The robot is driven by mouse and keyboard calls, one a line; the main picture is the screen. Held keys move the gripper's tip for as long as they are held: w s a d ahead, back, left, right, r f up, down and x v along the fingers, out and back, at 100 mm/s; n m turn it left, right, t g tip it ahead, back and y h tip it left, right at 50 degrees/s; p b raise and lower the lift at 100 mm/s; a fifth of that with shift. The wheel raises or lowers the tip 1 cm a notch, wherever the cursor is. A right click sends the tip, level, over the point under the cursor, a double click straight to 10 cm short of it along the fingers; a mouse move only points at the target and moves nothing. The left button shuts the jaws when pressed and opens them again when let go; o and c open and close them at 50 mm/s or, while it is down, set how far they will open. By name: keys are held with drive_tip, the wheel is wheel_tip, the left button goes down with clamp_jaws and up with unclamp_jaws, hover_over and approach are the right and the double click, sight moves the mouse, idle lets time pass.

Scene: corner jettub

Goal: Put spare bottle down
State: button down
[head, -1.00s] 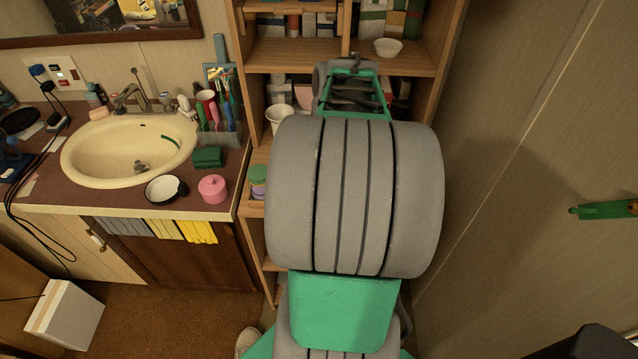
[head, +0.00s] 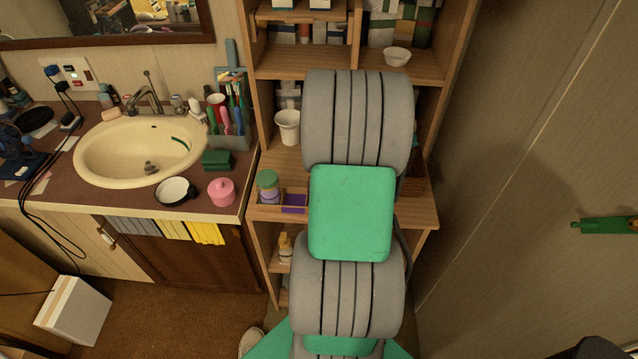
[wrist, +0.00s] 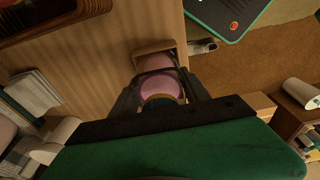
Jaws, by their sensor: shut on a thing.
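In the wrist view my gripper (wrist: 161,82) is shut on a rounded pink-purple thing with a dark band, which I take to be the spare bottle (wrist: 160,88). Only its near part shows between the dark fingers. Just beyond it is a small wooden-edged compartment (wrist: 153,46) with a pinkish inside. I cannot tell whether the bottle touches it. In the head view my own arm hides the gripper and the held bottle.
The wooden shelf unit (head: 428,212) stands ahead. Its shelf holds a green-lidded jar (head: 267,186), a purple box (head: 294,203) and a white cup (head: 287,127). A yellowish bottle (head: 285,247) stands lower. The sink counter (head: 130,203) is left; a wall (head: 500,190) is close right.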

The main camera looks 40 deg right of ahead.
drive_tip(key=shift+f, duration=0.15)
drive_tip(key=c, duration=0.5)
unclamp_jaws()
drive_tip(key=r, duration=0.4)
drive_tip(key=s+r, duration=0.1)
drive_tip(key=r, duration=0.3)
drive_tip(key=d+r+b, duration=0.1)
drive_tip(key=r, duration=0.3)
drive_tip(key=shift+s+d, duration=0.1)
drive_tip(key=shift+s, duration=0.1)
drive_tip(key=shift+r, duration=0.15)
drive_tip(key=w+a+r+m, duration=0.2)
drive_tip(key=w+a+m, duration=0.1)
drive_tip(key=a, duration=1.1)
drive_tip(key=s+a+m, duration=0.1)
drive_tip(key=a, duration=0.4)
drive_tip(key=s+a+f+m+t, duration=0.1)
drive_tip(key=s+a+m, duration=0.1)
drive_tip(key=a, duration=0.3)
drive_tip(key=s+a+f+m+t+h, duration=0.1)
drive_tip(key=a+m, duration=0.1)
drive_tip(key=a, duration=0.3)
drive_tip(key=shift+s+a, duration=0.1)
drive_tip(key=shift+s, duration=0.2)
